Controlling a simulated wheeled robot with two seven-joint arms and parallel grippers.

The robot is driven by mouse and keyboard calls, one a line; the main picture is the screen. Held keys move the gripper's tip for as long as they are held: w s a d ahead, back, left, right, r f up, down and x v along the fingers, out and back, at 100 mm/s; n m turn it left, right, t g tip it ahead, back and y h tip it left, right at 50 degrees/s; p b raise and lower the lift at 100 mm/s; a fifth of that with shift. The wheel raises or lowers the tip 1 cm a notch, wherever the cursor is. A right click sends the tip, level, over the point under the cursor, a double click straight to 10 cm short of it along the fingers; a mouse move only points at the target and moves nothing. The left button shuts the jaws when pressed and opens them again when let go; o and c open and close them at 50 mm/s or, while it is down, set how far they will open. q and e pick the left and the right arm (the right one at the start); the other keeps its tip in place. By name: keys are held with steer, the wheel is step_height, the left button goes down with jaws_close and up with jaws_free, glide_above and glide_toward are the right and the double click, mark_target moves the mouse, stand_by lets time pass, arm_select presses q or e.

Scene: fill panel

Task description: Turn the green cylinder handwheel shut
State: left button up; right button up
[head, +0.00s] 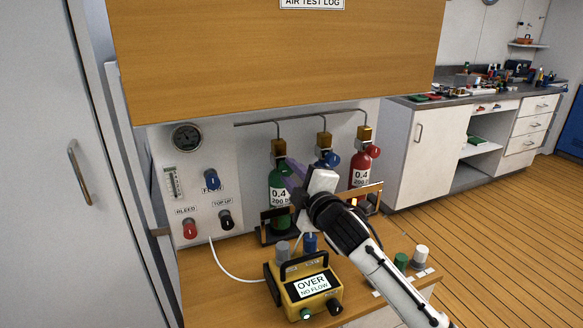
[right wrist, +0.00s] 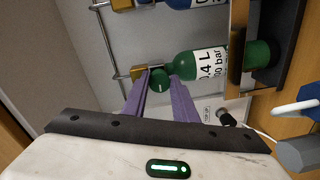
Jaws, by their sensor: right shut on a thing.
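The green cylinder (head: 279,187) stands upright at the left of a row of three under the wall panel. In the head view my right gripper (head: 289,167) reaches in from the lower right and partly hides the cylinder. My left gripper is not in view.
A blue cylinder (head: 326,158) and a red cylinder (head: 361,170) stand to the right. A yellow meter (head: 306,285) reading OVER, NO FLOW stands in front on the wooden bench (head: 224,288). Panel knobs and a gauge (head: 187,138) are at left. A wooden cabinet (head: 275,55) overhangs.

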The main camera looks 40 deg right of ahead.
steer(key=m+p, duration=0.1)
steer(key=m, duration=0.2)
steer(key=shift+m+p, duration=0.3)
steer(key=shift+p, duration=0.05)
steer(key=m, duration=0.3)
steer(key=shift+f+m+p, duration=0.1)
steer(key=shift+m+p, duration=0.2)
steer(key=shift+p, duration=0.1)
steer(key=m, duration=0.5)
steer(key=shift+y, duration=0.3)
steer(key=shift+a+f+m, duration=0.1)
steer(key=shift+m, duration=2.3)
steer(key=o, duration=1)
steer(key=shift+o, duration=0.2)
